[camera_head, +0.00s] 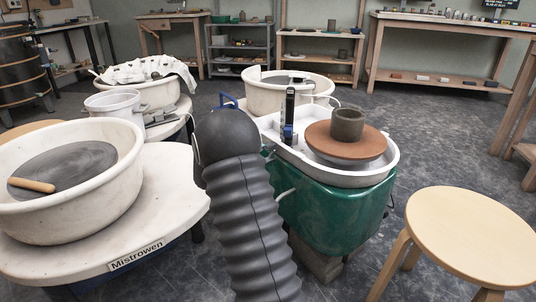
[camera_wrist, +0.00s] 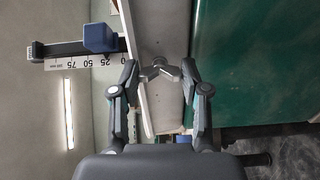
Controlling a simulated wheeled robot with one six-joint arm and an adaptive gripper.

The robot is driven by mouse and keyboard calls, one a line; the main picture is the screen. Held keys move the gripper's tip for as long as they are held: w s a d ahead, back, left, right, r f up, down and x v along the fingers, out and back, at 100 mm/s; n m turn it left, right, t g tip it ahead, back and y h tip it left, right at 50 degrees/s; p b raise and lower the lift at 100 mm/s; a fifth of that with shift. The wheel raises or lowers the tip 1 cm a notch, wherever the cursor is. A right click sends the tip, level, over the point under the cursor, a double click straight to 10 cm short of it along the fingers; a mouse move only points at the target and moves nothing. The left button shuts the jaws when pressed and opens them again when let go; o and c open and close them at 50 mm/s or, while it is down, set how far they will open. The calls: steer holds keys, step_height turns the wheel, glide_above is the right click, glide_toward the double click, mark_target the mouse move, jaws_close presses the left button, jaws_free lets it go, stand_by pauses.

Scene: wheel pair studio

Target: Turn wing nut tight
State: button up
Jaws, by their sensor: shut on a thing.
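The wing nut (camera_wrist: 160,70) is a small grey metal part with spread wings at the edge of a pale panel in the wrist view. My gripper (camera_wrist: 160,72) has one finger on each side of it, and the fingertips are closed on its wings. In the wrist view, a measuring post with a millimetre scale (camera_wrist: 80,60) and a blue slider (camera_wrist: 100,38) is left of the nut. The post (camera_head: 290,110) stands upright at the green wheel in the head view. There my dark ribbed arm hides the gripper and nut.
The green wheel (camera_head: 340,215) carries a white splash pan (camera_head: 378,177), a brown bat (camera_head: 350,150) and a grey clay cylinder (camera_head: 347,122). A round wooden stool (camera_head: 470,235) stands at right. A white wheel (camera_head: 130,215) is close at left. Floor between stool and shelves is clear.

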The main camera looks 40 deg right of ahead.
steer(key=shift+m, duration=0.8)
steer(key=o, duration=1.1)
steer(key=shift+o, duration=0.2)
steer(key=a, duration=1.2)
steer(key=shift+w, duration=0.25)
